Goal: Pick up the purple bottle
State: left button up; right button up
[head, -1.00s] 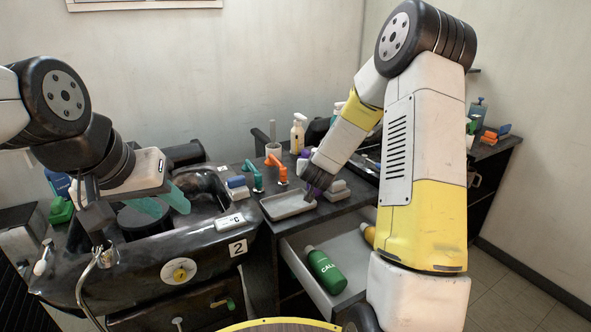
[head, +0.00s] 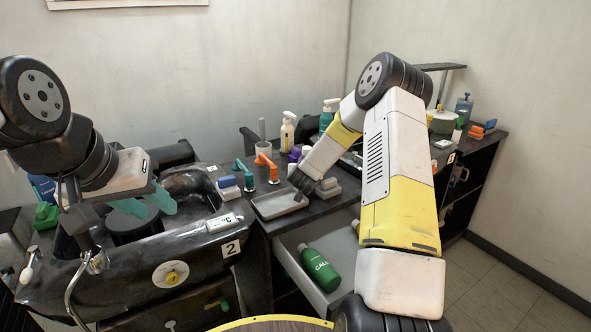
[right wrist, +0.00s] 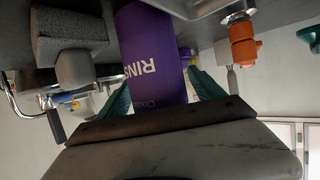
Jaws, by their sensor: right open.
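The purple bottle (right wrist: 150,50), with white "RINS" lettering visible, fills the middle of the right wrist view. It stands between the two green fingers of my right gripper (right wrist: 160,96), which is open around it. In the head view my right wrist hides most of that area; a small purple patch (head: 294,154) shows just beyond it, and I cannot tell whether it is the same bottle. My left gripper (head: 146,204) is open and empty above the black basin at left.
A grey tray (head: 262,211) and a grey block lie beside my right wrist. An open drawer below holds a green bottle (head: 320,268).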

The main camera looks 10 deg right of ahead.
grip_shut()
jog(key=shift+r, duration=0.2)
